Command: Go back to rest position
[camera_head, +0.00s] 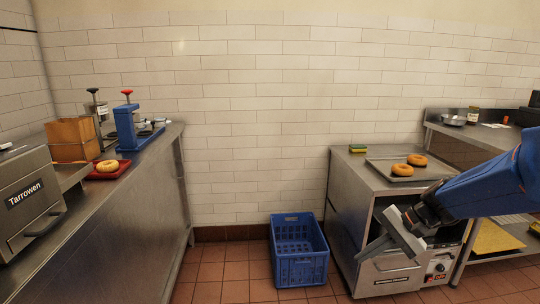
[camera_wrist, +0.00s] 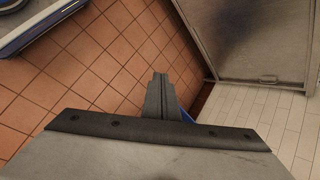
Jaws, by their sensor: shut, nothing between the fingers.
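My gripper (camera_head: 366,252) is at the lower right in the head view, at the end of my blue arm. It hangs in front of the steel cabinet with the oven and points down and to the left. Its fingers are shut and empty. In the wrist view the closed fingertips (camera_wrist: 158,82) show at the centre, over brown floor tiles.
A blue crate (camera_head: 300,268) stands on the floor left of the cabinet. The floor between counter and crate is clear.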

